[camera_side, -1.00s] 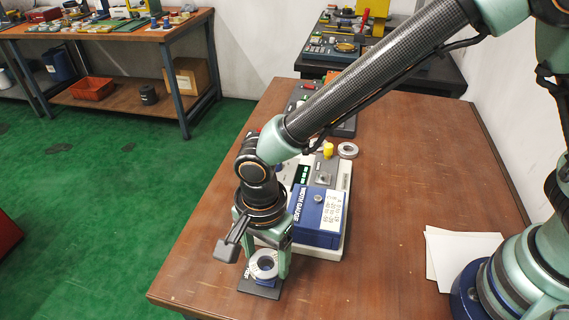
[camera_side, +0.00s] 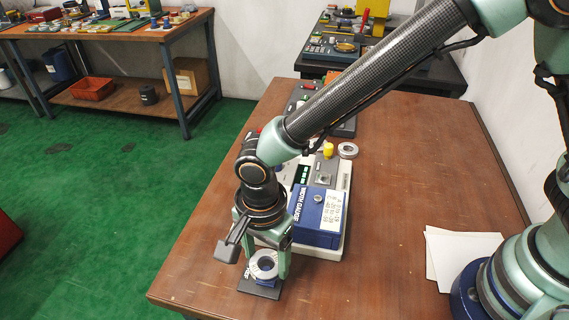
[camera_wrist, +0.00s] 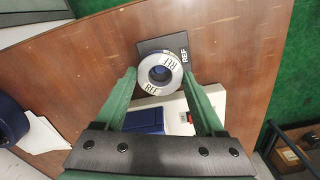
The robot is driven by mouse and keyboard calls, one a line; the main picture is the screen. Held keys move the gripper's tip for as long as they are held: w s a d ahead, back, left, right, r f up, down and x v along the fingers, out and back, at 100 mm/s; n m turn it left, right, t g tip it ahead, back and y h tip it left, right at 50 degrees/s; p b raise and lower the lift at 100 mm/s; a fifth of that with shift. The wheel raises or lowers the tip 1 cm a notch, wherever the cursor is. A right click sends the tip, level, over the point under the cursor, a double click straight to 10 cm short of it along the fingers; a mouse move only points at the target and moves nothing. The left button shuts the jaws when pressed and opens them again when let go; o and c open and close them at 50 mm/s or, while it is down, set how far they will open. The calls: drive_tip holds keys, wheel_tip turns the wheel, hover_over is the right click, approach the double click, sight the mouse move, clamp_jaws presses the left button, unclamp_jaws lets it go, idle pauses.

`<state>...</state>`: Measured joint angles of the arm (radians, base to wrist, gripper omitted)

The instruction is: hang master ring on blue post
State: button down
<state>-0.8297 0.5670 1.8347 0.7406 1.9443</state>
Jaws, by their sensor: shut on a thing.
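The master ring is a pale grey ring marked REF, seen in the side view (camera_side: 256,270) and the wrist view (camera_wrist: 147,65). My gripper (camera_side: 265,266) points down and is shut on it, one green finger on each side; the fingers also show in the wrist view (camera_wrist: 160,76). The ring lies about level, over a black base plate marked REF (camera_side: 262,292), also in the wrist view (camera_wrist: 154,45). Blue of the post (camera_side: 267,282) shows just under the ring, and bluish dark shows in its hole. I cannot tell how far the ring is around the post.
A white and grey gauge with a blue block (camera_side: 318,222) stands close behind my gripper. Another ring (camera_side: 348,150) and a yellow knob (camera_side: 328,150) are farther back. White papers (camera_side: 462,255) lie at right. The table's front edge is near the plate.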

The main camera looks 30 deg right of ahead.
sight(267, 269)
drive_tip(key=shift+f, duration=0.2)
drive_tip(key=shift+f, duration=0.35)
drive_tip(key=shift+f, duration=1.05)
idle(1.0)
unclamp_jaws()
drive_tip(key=shift+r, duration=3.8)
